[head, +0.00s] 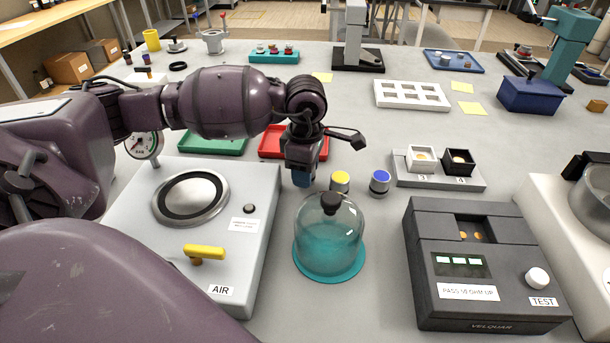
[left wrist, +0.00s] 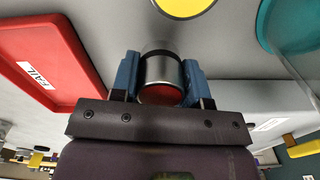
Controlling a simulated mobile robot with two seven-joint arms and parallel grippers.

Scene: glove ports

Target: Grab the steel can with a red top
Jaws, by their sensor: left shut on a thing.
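The steel can with a red top (left wrist: 160,72) sits between the two blue fingers of my left gripper (left wrist: 158,80) in the left wrist view. The fingers are shut on its sides, and its red top faces the wrist. In the head view my left gripper (head: 302,179) points down just left of the yellow-topped can (head: 340,182), and it hides the red-topped can there. Whether the can touches the table cannot be told. My right gripper is in neither view.
A blue-topped can (head: 380,183) stands right of the yellow one. A glass dome (head: 329,240) on a teal base stands in front. A grey AIR box (head: 230,262) is at left, a dark tester (head: 480,270) at right. A red FAIL tray (left wrist: 45,58) lies close behind.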

